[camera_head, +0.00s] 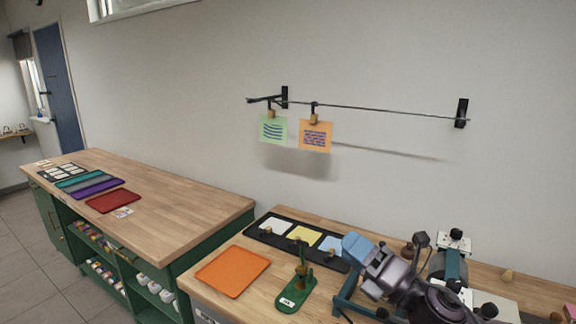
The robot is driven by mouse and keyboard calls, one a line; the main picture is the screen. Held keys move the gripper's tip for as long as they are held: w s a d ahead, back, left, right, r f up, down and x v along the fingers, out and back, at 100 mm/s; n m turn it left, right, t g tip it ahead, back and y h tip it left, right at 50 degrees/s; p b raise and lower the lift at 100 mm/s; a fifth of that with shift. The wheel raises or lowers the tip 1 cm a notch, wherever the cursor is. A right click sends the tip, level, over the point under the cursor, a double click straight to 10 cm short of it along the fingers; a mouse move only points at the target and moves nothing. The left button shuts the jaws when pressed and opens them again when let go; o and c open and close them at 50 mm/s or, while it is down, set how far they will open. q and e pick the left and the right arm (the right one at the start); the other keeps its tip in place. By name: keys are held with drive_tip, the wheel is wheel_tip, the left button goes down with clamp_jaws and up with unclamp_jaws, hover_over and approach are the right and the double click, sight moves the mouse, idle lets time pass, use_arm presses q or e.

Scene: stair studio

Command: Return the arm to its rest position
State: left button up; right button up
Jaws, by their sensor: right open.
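My right gripper (358,248) comes in from the lower right on my grey arm. It is open, over the right end of the black tray (262,238) on the near bench. No held thing shows at it, though its fingertips are small and partly merge with the things behind. My left gripper is not in view.
The near bench holds an orange tray (232,271), a green stand (296,292) and a blue frame (346,302) close to my arm. Green and orange cards (315,136) hang from a wall rail (380,112). A wooden counter (170,204) stands left.

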drive_tip(key=s+d+f+m+h, duration=0.4)
drive_tip(key=d+f+m+h, duration=0.25)
drive_tip(key=m+h, duration=0.4)
drive_tip(key=s+d+f+m+h, duration=0.55)
drive_tip(key=f+m+h, duration=0.2)
drive_tip(key=m, duration=0.65)
drive_tip(key=s+d+f+m+g, duration=0.2)
drive_tip(key=s+f+m+g, duration=0.35)
drive_tip(key=s, duration=0.45)
drive_tip(key=s+d+f+m+g, duration=0.2)
drive_tip(key=s+f+m+g, duration=0.3)
drive_tip(key=s, duration=0.5)
drive_tip(key=w+f+t+b, duration=0.3)
drive_tip(key=f+t+b, duration=0.1)
drive_tip(key=f, duration=0.7)
drive_tip(key=w+f+n+t+y+b, duration=0.1)
drive_tip(key=w+f+t+b, duration=0.2)
drive_tip(key=f+b, duration=0.3)
wheel_tip(320, 180, down, 5)
drive_tip(key=shift+a+n+t, duration=0.2)
drive_tip(key=shift+n+t, duration=0.1)
drive_tip(key=shift+t, duration=0.05)
